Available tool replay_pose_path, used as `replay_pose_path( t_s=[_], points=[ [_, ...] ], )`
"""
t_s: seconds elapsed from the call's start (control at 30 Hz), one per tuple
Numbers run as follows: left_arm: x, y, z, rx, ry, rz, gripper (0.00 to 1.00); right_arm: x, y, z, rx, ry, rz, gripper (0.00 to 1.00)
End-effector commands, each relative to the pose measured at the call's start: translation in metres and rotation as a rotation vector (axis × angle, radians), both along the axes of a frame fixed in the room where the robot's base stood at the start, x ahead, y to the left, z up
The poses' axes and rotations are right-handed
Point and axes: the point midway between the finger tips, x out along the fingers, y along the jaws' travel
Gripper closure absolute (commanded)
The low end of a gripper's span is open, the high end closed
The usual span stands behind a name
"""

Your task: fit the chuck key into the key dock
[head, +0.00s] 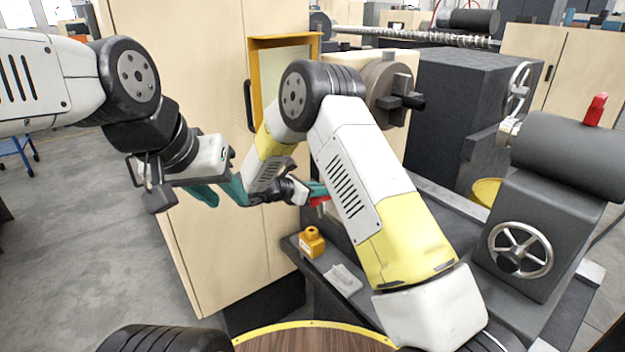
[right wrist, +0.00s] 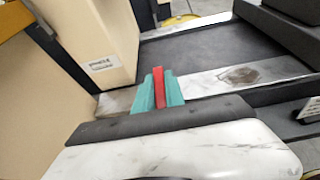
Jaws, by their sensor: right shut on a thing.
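My right gripper (head: 318,190) is shut on a red piece (head: 319,201), which looks like the chuck key. It is held above the lathe bed, and my right arm partly hides this area in the head view. In the right wrist view the red piece (right wrist: 160,88) stands between the teal fingers; its far end is hidden. A small yellow-orange block (head: 312,243) with a dark top sits on the tray's left end, below the right gripper; it may be the key dock, but I cannot tell surely. My left gripper (head: 220,192) is open and empty, left of the right forearm.
A pale cloth (head: 343,280) lies near the yellow block. The lathe's chuck (head: 388,92) is behind my right arm. The tailstock (head: 545,215), with its handwheel, stands at right. A tall beige cabinet (head: 190,90) is behind my left gripper.

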Motion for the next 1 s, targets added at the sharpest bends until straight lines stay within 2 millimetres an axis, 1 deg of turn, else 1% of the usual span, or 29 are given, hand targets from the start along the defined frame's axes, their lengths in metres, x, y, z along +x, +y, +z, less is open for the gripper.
replay_pose_path(
  t_s=[0.03,0.1,0.2,0.6,0.77,1.0],
  points=[
    [0.000,0.000,0.000,0.000,0.000,0.000,0.64,0.007,0.011,0.003,0.006,0.000,-0.004,1.00],
    [0.000,0.000,0.000,0.000,0.000,0.000,0.64,0.012,0.021,0.006,0.012,0.007,-0.008,1.00],
    [0.000,0.000,0.000,0.000,0.000,0.000,0.64,0.015,0.028,0.008,0.014,0.012,-0.009,1.00],
    [0.000,0.000,0.000,0.000,0.000,0.000,0.64,0.015,0.030,0.008,0.016,0.015,-0.010,1.00],
    [0.000,0.000,0.000,0.000,0.000,0.000,0.64,0.015,0.029,-0.003,0.015,0.017,-0.011,1.00],
    [0.000,0.000,0.000,0.000,0.000,0.000,0.64,0.015,0.029,-0.026,0.016,0.016,-0.011,1.00]
  ],
)
